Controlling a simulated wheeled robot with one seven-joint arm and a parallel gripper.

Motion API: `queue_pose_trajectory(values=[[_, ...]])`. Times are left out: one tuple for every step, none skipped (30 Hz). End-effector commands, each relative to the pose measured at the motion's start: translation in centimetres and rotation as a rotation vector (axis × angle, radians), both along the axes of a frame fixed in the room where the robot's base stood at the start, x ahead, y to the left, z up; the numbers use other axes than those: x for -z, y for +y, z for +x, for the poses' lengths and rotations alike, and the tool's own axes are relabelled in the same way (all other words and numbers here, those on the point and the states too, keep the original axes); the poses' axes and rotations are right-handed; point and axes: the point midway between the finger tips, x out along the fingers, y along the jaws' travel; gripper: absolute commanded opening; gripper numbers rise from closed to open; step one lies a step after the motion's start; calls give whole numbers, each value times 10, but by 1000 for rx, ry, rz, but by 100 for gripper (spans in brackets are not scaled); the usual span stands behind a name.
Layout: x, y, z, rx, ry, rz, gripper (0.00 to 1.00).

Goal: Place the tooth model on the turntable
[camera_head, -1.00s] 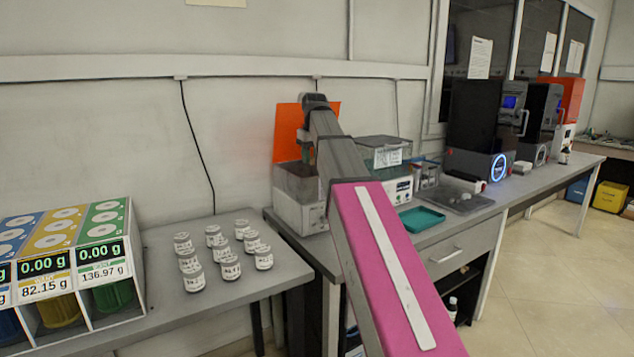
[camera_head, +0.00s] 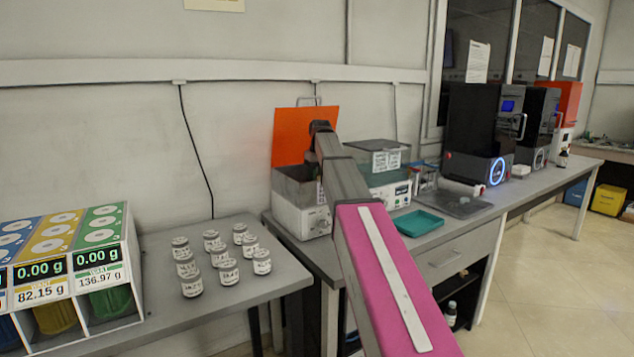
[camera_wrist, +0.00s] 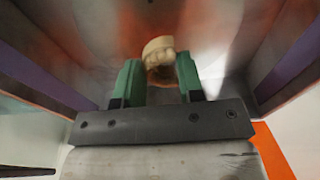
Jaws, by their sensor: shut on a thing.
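The tooth model (camera_wrist: 158,50) is a small cream-coloured piece in the wrist view, between the green fingers of my gripper (camera_wrist: 160,72). My gripper is shut on it. The fingers point into an open-topped box with shiny walls. In the head view this box (camera_head: 291,217) is a grey unit with a raised orange lid (camera_head: 304,137), and my arm reaches down into it. My gripper and the tooth model are hidden there. I cannot make out the turntable clearly in either view.
Right of the box stand a unit with a clear cover (camera_head: 374,158) and a teal tray (camera_head: 418,223). Box walls surround my fingers closely on both sides.

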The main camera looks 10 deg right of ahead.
Motion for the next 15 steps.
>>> queue_pose_trajectory(values=[[8, 0, -1, 0, 1, 0, 13], [13, 0, -1, 0, 1, 0, 13], [18, 0, -1, 0, 1, 0, 13], [22, 0, -1, 0, 2, 0, 13], [25, 0, -1, 0, 2, 0, 13], [27, 0, -1, 0, 1, 0, 13], [28, 0, -1, 0, 0, 0, 13], [28, 0, -1, 0, 0, 0, 13], [28, 0, 0, 0, 0, 0, 13], [27, 0, 0, 0, 0, 0, 13], [27, 0, 0, 0, 0, 0, 13], [27, 0, 0, 0, 0, 0, 13], [27, 0, 0, 0, 0, 0, 13], [28, 0, 0, 0, 0, 0, 13], [29, 0, 0, 0, 0, 0, 13]])
